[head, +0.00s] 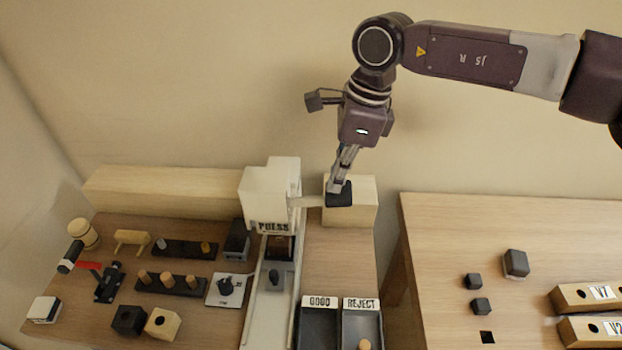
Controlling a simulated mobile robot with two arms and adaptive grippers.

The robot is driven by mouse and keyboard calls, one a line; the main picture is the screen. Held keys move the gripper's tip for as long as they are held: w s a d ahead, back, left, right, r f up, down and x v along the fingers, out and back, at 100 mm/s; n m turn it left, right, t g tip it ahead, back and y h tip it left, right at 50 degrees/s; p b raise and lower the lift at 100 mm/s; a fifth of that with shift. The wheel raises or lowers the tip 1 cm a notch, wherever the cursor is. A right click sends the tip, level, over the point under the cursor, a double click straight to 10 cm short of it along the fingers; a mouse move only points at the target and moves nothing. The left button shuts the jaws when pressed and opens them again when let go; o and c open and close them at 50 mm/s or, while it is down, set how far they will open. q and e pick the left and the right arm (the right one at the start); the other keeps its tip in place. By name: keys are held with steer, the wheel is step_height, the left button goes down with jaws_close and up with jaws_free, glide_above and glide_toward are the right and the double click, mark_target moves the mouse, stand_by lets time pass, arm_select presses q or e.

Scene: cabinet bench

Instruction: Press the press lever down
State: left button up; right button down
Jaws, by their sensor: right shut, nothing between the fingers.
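The white press (268,195), marked PRESS, stands at the back of the left bench. Its press lever (307,201) is a pale bar reaching out to the right from the press body, about level. A dark block (340,196) is at the lever's outer end, under my right gripper (338,184). My right gripper points down and its fingers are shut and empty. Its tips are at the lever's end; whether they touch it I cannot tell. My left gripper is not in view.
GOOD and REJECT trays (319,304) are in front of the press. A wooden block (360,208) stands behind the lever's end. Tools, pegs and blocks crowd the bench's left side. A second bench (430,240) is at the right, across a gap.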

steer(key=shift+f, duration=0.15)
steer(key=shift+d+f+b, duration=0.15)
steer(key=shift+f+b, duration=0.35)
steer(key=shift+d+f+b, duration=0.15)
steer(key=shift+f+b, duration=0.3)
steer(key=shift+f, duration=0.05)
steer(key=shift+f+b, duration=0.4)
steer(key=shift+f, duration=0.05)
steer(key=shift+s+d, duration=0.1)
steer(key=shift+s, duration=0.05)
steer(key=shift+f, duration=0.1)
step_height(320, 180, up, 11)
steer(key=a+p, duration=0.2)
steer(key=p, duration=0.4)
steer(key=shift+a, duration=0.15)
